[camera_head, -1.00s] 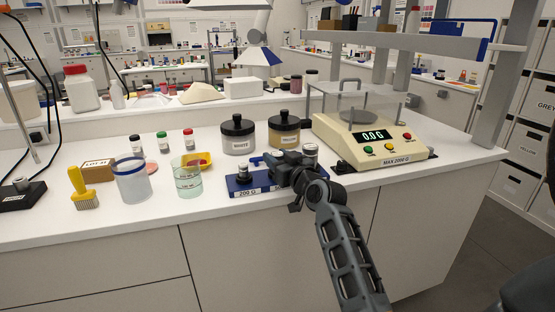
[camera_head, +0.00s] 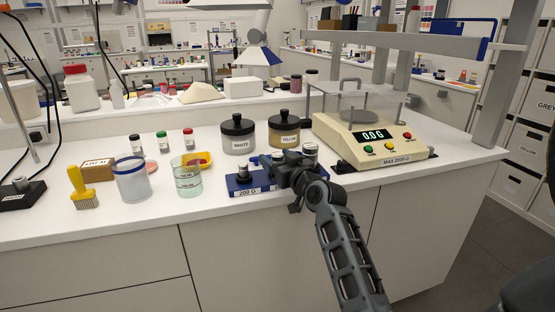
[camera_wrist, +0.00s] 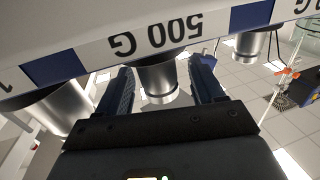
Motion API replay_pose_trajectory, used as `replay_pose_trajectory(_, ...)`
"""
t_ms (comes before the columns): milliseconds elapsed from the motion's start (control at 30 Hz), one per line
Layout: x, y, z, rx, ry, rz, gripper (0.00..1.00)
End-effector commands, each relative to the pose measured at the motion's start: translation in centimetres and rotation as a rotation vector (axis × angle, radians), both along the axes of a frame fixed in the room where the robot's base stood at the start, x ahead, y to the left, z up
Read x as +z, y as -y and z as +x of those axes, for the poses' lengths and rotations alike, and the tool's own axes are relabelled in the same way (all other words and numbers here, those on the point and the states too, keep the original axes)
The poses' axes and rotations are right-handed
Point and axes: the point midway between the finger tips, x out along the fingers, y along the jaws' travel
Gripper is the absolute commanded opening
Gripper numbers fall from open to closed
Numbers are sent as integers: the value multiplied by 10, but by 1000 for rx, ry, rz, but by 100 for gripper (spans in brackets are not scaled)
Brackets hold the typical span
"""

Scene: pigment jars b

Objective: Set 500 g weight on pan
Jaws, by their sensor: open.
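The blue weight rack (camera_head: 262,187) stands at the bench's front edge. Its 500 G label (camera_wrist: 155,35) shows upside down in the wrist view. The metal 500 g weight (camera_wrist: 158,82) is by that label, between the two open fingers of my gripper (camera_wrist: 162,82); I cannot tell whether they touch it. In the head view my gripper (camera_head: 272,160) is over the middle of the rack and hides this weight. The balance (camera_head: 370,140) stands to the right and reads 0.0 G. Its round grey pan (camera_head: 358,116) is empty inside a clear shield.
Other weights stand on the rack at the left (camera_head: 242,171) and right (camera_head: 310,150). White (camera_head: 238,136) and yellow (camera_head: 284,130) pigment jars stand behind it. A glass beaker (camera_head: 187,178) is just left of the rack. The shield's clear walls surround the pan.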

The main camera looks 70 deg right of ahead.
Motion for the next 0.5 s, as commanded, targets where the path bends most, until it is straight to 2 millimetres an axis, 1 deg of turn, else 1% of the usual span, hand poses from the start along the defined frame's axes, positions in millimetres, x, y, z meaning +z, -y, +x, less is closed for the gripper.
replay_pose_trajectory(67,1,1,-1,-2,0,1,67)
replay_pose_trajectory(133,-4,-6,-9,-1,0,1,67)
replay_pose_trajectory(367,-9,-35,-37,0,-2,1,67)
replay_pose_trajectory(500,-7,-45,-51,0,0,0,67)
